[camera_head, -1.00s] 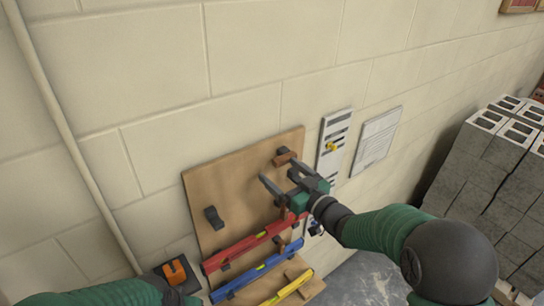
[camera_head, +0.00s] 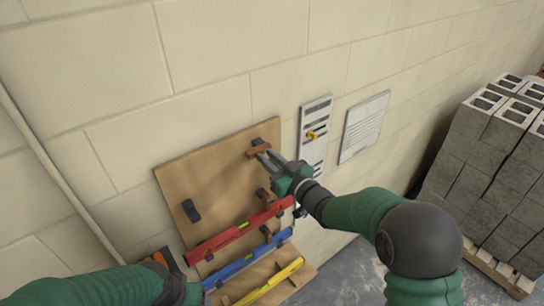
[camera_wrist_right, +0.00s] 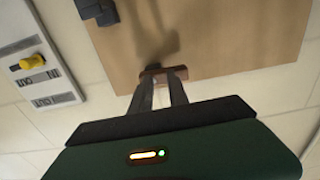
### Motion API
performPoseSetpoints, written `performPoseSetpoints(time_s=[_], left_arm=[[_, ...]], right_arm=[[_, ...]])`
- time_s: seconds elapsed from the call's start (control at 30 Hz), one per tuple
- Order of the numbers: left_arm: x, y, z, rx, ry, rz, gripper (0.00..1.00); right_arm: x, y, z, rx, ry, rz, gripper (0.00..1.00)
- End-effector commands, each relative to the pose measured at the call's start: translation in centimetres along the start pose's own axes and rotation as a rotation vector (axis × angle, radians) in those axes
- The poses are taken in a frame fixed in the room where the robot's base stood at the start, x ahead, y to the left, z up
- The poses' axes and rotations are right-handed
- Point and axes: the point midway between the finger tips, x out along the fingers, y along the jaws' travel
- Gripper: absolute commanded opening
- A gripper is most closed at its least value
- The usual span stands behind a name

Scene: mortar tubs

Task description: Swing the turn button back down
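A brown turn button (camera_head: 259,150) lies crosswise near the top of the wooden board (camera_head: 215,180), by a black bracket (camera_head: 257,141). My right gripper (camera_head: 264,158) has its fingertips at this button. In the right wrist view, the button (camera_wrist_right: 181,72) spans past both sides of the fingertips (camera_wrist_right: 163,84). A gap shows between the fingers; whether they touch the button is unclear. Another turn button (camera_head: 262,194) is lower, above the red level (camera_head: 230,235).
A blue level (camera_head: 245,263) and a yellow level (camera_head: 270,283) are on the lower board. A white panel with a yellow knob (camera_head: 311,135) and a white sheet (camera_head: 364,126) hang to the right. Grey blocks (camera_head: 485,165) are stacked at far right.

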Motion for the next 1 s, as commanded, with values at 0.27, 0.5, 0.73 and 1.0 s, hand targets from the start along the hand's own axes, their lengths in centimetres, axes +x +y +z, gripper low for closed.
performPoseSetpoints(time_s=[0.27,0.5,0.73,1.0], left_arm=[[-0.1,-0.01,-0.03,0.0,0.0,0.0,0.73],[-0.07,-0.01,-0.02,0.0,0.0,0.0,0.73],[-0.05,-0.01,-0.01,0.0,0.0,0.0,0.73],[-0.03,-0.01,0.0,0.0,0.0,0.0,0.73]], right_arm=[[0.57,-0.69,-1.46,-0.006,0.029,-0.009,0.0],[0.6,-0.5,-1.17,-0.004,0.025,-0.01,0.0],[0.61,-0.42,-0.97,-0.002,0.022,-0.01,0.0],[0.65,-0.39,-0.82,-0.002,0.019,-0.009,0.0]])
